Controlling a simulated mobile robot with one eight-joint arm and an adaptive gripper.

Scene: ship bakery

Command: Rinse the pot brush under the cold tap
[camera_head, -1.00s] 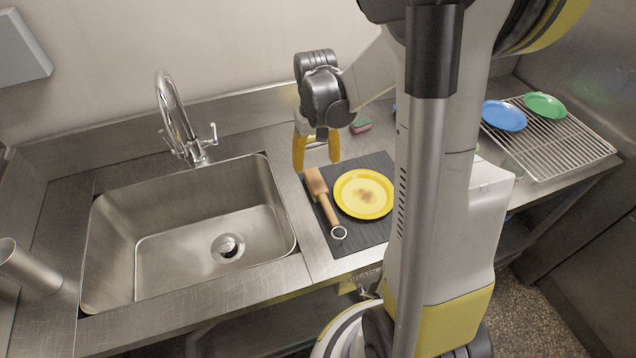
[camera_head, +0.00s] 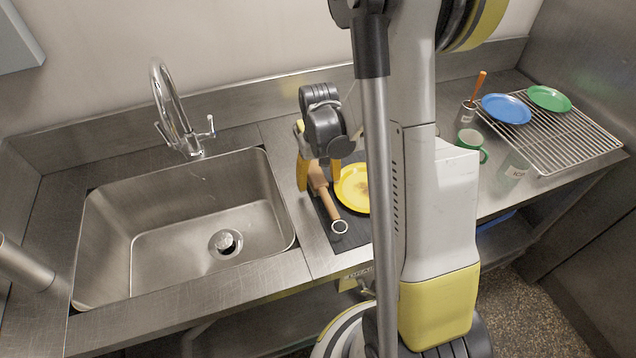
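The pot brush (camera_head: 328,204) has a wooden handle with a metal ring at its near end. It lies on a dark mat (camera_head: 353,234) right of the sink, beside a stained yellow plate (camera_head: 351,190). My gripper (camera_head: 318,183) points down over the brush's far end, its yellow fingers apart on either side. They hide part of the brush head, and I cannot tell whether they touch it. The chrome tap (camera_head: 168,100) arches over the back of the sink (camera_head: 165,240), with a lever on each side. I see no water running.
A wire rack (camera_head: 560,140) at right holds a blue plate (camera_head: 506,109) and a green plate (camera_head: 549,98). A green-and-white mug (camera_head: 470,143) stands left of it. A metal cylinder (camera_head: 22,265) is at the left edge. The sink basin is empty. My arm hides the counter's middle.

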